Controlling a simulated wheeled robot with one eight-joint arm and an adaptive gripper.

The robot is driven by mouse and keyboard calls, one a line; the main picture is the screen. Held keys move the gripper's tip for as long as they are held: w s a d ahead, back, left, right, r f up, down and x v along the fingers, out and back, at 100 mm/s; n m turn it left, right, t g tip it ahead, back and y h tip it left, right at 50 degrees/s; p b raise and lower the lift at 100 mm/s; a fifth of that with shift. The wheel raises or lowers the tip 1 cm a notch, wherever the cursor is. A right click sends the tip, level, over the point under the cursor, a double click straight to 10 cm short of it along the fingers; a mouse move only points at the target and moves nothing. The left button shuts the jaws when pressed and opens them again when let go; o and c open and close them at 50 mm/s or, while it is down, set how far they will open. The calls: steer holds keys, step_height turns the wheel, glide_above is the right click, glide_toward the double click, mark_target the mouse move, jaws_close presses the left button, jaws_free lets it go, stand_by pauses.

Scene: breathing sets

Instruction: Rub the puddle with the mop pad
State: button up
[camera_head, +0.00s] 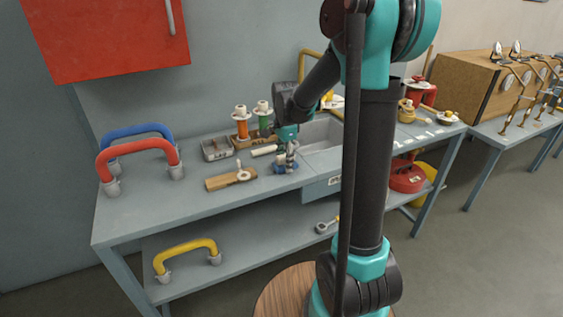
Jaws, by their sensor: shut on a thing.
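My gripper (289,156) is over the workbench top, pointing down, and appears shut on a small blue piece. This blue piece (284,169) is at the bench surface under the fingers and looks like the mop pad. The fingers partly hide it, and I cannot tell whether it touches the bench. I cannot make out a puddle; it may be hidden or too faint to see. My own arm covers the middle right of the view.
A wooden block (229,180) lies left of my gripper. A white cylinder (264,150), a grey tray (216,148) and orange (242,128) and green (264,120) posts stand close behind. Red (138,146) and blue (138,130) handles rise at the left. A sink-like recess (320,136) lies right.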

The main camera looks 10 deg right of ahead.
mark_target(276, 166)
steer(key=shift+w+d, duration=0.25)
steer(key=shift+d, duration=0.55)
steer(key=shift+w+d, duration=0.25)
steer(key=shift+d, duration=0.55)
steer(key=shift+s+d+f, duration=0.1)
steer(key=shift+s, duration=0.2)
steer(key=shift+s+a, duration=0.15)
steer(key=shift+a, duration=0.1)
steer(key=shift+s+a+r, duration=0.1)
steer(key=shift+s+a, duration=0.2)
steer(key=shift+a, duration=0.75)
steer(key=shift+s+a+r, duration=0.1)
steer(key=shift+s+a, duration=0.25)
steer(key=shift+a, duration=0.65)
steer(key=shift+s+a, duration=0.3)
steer(key=shift+a, duration=0.75)
steer(key=shift+s+a+f, duration=0.1)
steer(key=shift+s+a, duration=0.2)
steer(key=shift+a, duration=0.55)
steer(key=shift+s+a, duration=0.25)
steer(key=shift+a, duration=0.55)
steer(key=shift+d, duration=0.1)
